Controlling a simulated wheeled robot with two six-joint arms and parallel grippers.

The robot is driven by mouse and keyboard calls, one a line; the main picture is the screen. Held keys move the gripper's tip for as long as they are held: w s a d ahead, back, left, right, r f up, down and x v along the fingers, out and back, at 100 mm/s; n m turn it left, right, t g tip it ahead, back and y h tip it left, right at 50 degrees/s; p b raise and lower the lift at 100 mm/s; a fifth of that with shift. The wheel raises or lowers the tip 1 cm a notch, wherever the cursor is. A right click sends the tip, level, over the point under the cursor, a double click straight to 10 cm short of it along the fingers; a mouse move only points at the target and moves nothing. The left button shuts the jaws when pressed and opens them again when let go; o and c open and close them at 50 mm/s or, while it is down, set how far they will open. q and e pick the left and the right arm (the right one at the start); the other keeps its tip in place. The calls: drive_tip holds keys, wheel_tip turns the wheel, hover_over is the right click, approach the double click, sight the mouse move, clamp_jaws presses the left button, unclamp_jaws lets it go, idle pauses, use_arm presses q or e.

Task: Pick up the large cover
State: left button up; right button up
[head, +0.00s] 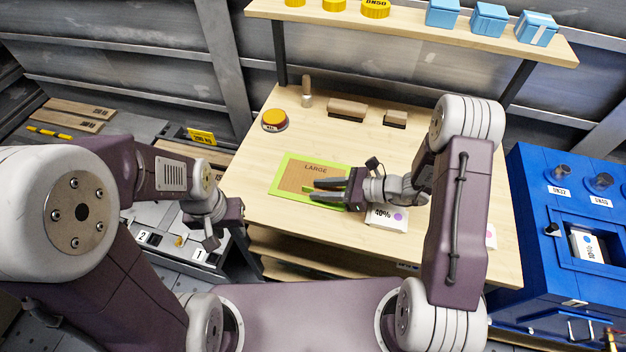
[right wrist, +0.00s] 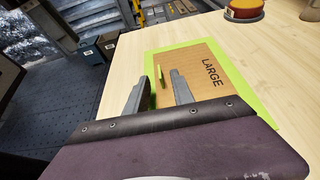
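A flat brown panel marked LARGE (head: 310,172) lies on the wooden table inside a bright green border (head: 278,180). The panel also shows in the right wrist view (right wrist: 205,65). A thin yellow-green piece (right wrist: 161,76) shows on it near my fingers; I cannot tell if it is a handle. No separate cover is clearly visible. My right gripper (head: 328,190) is over the panel's near right part, its two grey fingers apart with nothing seen held; it also shows in the right wrist view (right wrist: 160,92). My left gripper (head: 210,240) hangs left of the table; its fingers are unclear.
A white box marked with a percentage (head: 385,217) stands on the table under my right wrist. A red-and-yellow button (head: 274,120), a wooden stamp-like piece (head: 306,92) and two wooden blocks (head: 347,109) stand behind. A shelf (head: 400,27) overhangs the back. A blue machine (head: 540,200) stands right.

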drive_tip(key=x, duration=0.3)
drive_tip(key=shift+d, duration=0.2)
drive_tip(key=shift+c, duration=0.9)
clamp_jaws()
wheel_tip(320, 180, up, 4)
drive_tip(key=shift+p, duration=0.3)
drive_tip(key=w+d+r+p, duration=0.1)
drive_tip(key=w+d+r, duration=0.1)
drive_tip(key=d+r, duration=0.5)
drive_tip(key=d, duration=0.4)
drive_tip(key=shift+w+d, duration=0.2)
drive_tip(key=shift+d, duration=0.05)
